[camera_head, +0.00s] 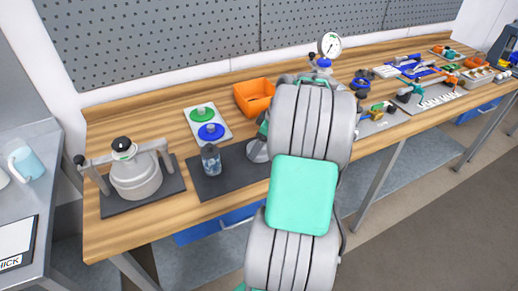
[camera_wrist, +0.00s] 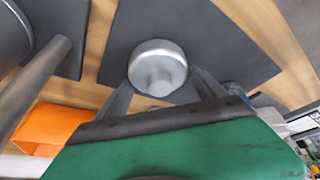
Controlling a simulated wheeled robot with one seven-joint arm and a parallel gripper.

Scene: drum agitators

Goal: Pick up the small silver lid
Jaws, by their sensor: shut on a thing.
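The small silver lid (camera_wrist: 158,65) is round and shiny, with a raised rim and a paler centre. It shows in the wrist view over a dark mat. My gripper (camera_wrist: 162,88) has its two grey fingers on either side of the lid and is shut on it. I cannot tell whether the lid still touches the mat. In the head view, a silver round shape (camera_head: 258,151) shows at the left edge of my arm, partly hidden. My arm covers my fingers there.
A lidded grey vessel (camera_head: 136,177) stands further left. Green and blue discs lie on a white plate (camera_head: 208,124). Several tools crowd the right.

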